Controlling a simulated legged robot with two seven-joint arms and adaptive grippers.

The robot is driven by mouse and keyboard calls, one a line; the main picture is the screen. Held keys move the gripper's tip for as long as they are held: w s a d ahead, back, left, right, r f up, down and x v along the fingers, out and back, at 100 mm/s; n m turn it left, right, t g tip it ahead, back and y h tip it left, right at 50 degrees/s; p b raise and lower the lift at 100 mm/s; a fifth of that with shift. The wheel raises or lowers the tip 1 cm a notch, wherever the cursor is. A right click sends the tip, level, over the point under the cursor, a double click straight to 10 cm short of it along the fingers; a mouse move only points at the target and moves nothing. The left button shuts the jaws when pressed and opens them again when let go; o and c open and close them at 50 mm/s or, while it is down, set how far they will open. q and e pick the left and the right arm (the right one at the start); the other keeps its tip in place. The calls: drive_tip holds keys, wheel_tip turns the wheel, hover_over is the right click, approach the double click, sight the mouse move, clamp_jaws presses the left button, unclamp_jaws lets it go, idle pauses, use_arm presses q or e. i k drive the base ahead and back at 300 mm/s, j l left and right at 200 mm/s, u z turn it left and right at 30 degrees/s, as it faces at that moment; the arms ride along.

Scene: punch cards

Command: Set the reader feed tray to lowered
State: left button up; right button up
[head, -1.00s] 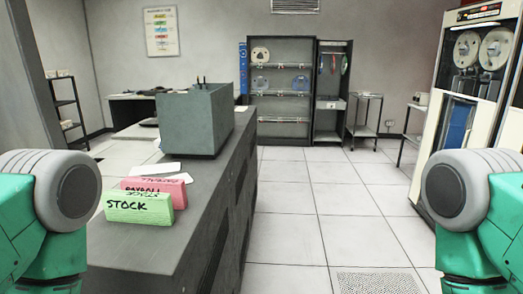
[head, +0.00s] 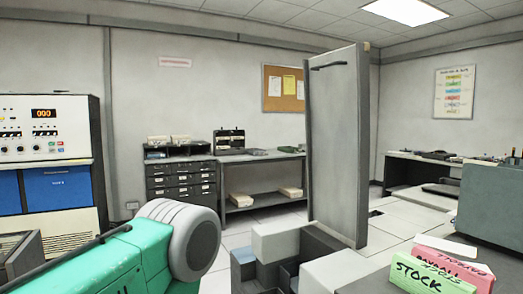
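I cannot clearly pick out the reader feed tray in the head view. A grey box-shaped unit (head: 497,205) stands on the counter at the right edge, and I cannot tell whether it is the reader. A grey slatted part (head: 17,262) shows at the lower left edge, partly cut off by the frame and beside my green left arm. My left arm crosses the lower left, but its gripper is outside the view. My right arm and gripper are not in view.
A green STOCK card deck (head: 430,273) and pink decks (head: 455,255) lie on the counter at the lower right. A tall grey panel (head: 337,145) stands upright above open grey bins (head: 315,245). A console (head: 45,140) reading 000 stands left. Drawers (head: 181,181) and a bench (head: 262,160) line the wall.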

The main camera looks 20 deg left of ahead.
sight(337, 83)
drive_tip(key=u, duration=0.25)
drive_tip(key=i+j+z, duration=0.15)
drive_tip(key=z, duration=0.25)
drive_tip(key=i+j+z, duration=0.1)
drive_tip(key=z, duration=0.3)
drive_tip(key=i+j+z, duration=0.1)
drive_tip(key=j+z, duration=0.15)
drive_tip(key=z, duration=0.15)
